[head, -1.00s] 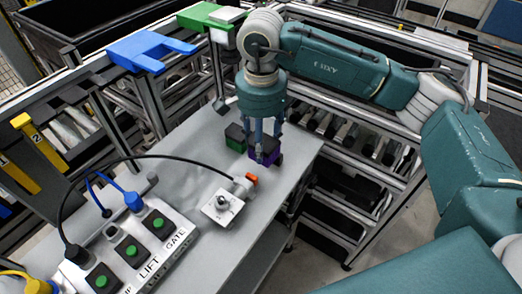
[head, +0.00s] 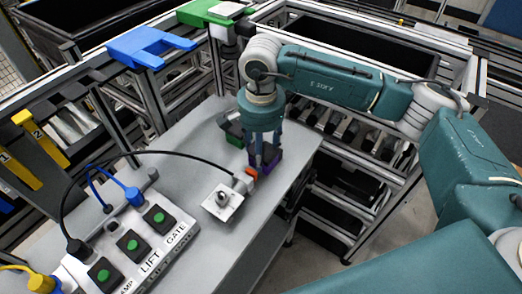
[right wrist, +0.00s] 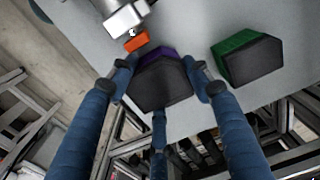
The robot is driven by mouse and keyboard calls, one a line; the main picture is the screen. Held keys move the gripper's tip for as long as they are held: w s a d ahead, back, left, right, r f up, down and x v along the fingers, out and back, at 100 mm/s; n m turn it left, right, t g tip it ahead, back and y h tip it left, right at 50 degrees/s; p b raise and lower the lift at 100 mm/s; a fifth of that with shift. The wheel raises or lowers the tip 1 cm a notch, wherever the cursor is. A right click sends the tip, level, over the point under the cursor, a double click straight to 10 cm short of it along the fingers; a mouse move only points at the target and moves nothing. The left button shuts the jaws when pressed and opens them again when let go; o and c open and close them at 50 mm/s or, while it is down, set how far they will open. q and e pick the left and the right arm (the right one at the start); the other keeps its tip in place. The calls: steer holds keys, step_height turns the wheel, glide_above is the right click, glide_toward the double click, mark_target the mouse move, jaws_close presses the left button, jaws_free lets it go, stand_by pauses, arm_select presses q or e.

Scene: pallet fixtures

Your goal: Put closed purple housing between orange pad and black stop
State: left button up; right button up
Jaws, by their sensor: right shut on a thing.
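The purple housing (head: 270,153) has dark faces and stands at the right edge of the grey table. My right gripper (head: 262,165) comes down over it and is shut on it. In the right wrist view the housing (right wrist: 158,56) shows purple along its far edge and a dark near face, with a blue finger on either side. The orange pad (head: 251,172) is on the end of a pale clamp, just left of the housing. It also shows in the right wrist view (right wrist: 136,42), close beside the left finger. I cannot make out the black stop. My left gripper is not in view.
A green-and-dark block (head: 234,138) stands behind the housing; it shows right of the gripper in the wrist view (right wrist: 247,60). A white knobbed block (head: 221,202) sits in front. A button box (head: 150,240) with cables is at front left. Roller racks lie beyond the table.

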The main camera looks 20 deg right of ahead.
steer(key=shift+s+f+b, duration=0.3)
steer(key=shift+f, duration=0.25)
steer(key=o, duration=1.6)
steer(key=shift+f, duration=0.1)
steer(key=shift+o, duration=0.2)
steer(key=shift+w, duration=0.15)
steer(key=shift+r, duration=0.2)
steer(key=shift+r+p, duration=0.15)
steer(key=shift+p, duration=0.15)
steer(key=shift+w+r+p, duration=0.25)
steer(key=shift+r+p, duration=0.4)
steer(key=shift+r, duration=0.1)
step_height(320, 180, up, 12)
steer(key=b, duration=0.3)
steer(key=shift+s+f, duration=0.25)
steer(key=shift+f, duration=0.1)
